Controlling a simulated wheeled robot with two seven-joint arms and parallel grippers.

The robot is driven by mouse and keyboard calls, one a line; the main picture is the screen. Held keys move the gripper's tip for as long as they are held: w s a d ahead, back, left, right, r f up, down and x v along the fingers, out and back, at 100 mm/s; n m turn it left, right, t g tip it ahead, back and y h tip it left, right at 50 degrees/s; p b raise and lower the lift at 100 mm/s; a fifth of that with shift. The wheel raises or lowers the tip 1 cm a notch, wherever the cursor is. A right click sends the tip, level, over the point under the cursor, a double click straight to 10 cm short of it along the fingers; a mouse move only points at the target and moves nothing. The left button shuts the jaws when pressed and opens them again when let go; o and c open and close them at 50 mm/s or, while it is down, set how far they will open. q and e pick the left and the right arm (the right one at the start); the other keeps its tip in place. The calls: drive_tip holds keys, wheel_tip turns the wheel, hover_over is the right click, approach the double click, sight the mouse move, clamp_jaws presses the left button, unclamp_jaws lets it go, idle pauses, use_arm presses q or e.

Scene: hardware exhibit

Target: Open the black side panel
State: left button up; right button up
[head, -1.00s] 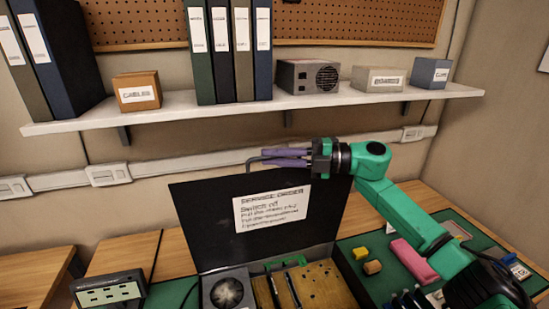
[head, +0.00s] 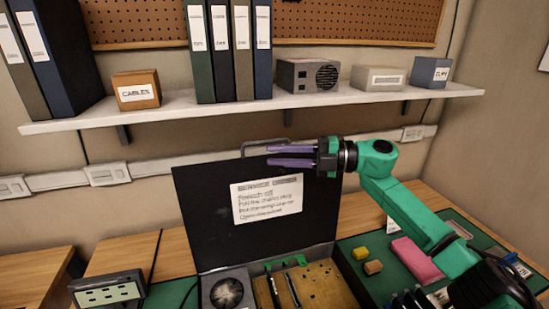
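The black side panel (head: 210,222) stands raised at the back of the open case, facing me, with a white printed notice (head: 267,199) on it. A grey bar handle (head: 252,146) sits on its top edge. My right gripper (head: 267,155) is at that top edge, pointing left. Its two purple fingers are apart with a gap between them. They overlap the handle in the picture, and I cannot tell whether they touch it. My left gripper is not in view.
Below the panel are a fan (head: 228,293) and a tan board (head: 320,284). A green mat (head: 355,285) with a pink block (head: 416,260) lies right. A display box (head: 108,290) stands left. A loaded shelf (head: 220,106) hangs above.

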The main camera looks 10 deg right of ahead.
drive_tip(key=b+v, duration=0.4)
drive_tip(key=v, duration=0.9)
drive_tip(key=shift+b, duration=0.3)
